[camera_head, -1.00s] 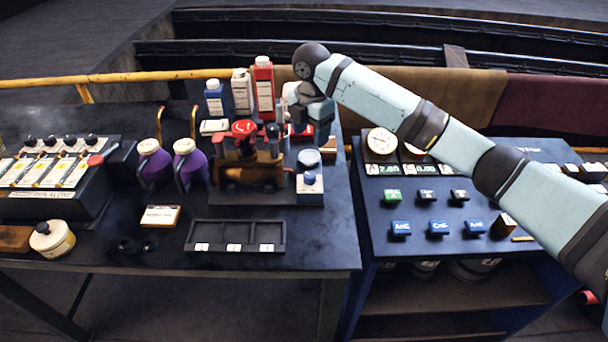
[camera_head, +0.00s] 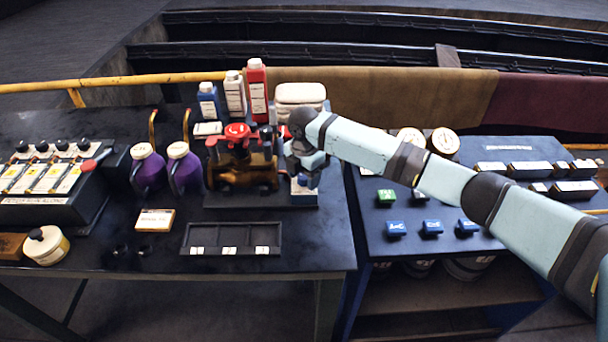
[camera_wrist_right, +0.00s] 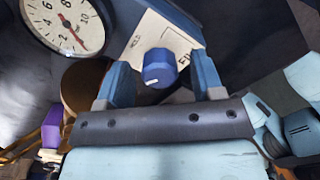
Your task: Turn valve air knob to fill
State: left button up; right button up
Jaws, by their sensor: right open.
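The valve air knob (camera_wrist_right: 158,68) is a blue knob with a white pointer mark on a pale label plate (camera_wrist_right: 185,45), with lettering partly hidden by a finger. In the right wrist view the pointer aims toward the lower left. My right gripper (camera_wrist_right: 161,78) is open, with one finger on each side of the knob; I cannot tell whether either touches it. In the head view my right gripper (camera_head: 304,168) is over the blue-and-white valve block (camera_head: 305,199), beside the brown valve body with red handwheels (camera_head: 237,175). My left gripper is not in view.
A round gauge (camera_wrist_right: 62,22) is close to the fingers in the wrist view. Blue, white and red bottles (camera_head: 257,92) stand behind the valve body. Purple jugs (camera_head: 184,170) stand to its left, and an empty-looking black tray (camera_head: 207,238) lies in front.

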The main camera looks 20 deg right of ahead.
jog(key=c, duration=0.9)
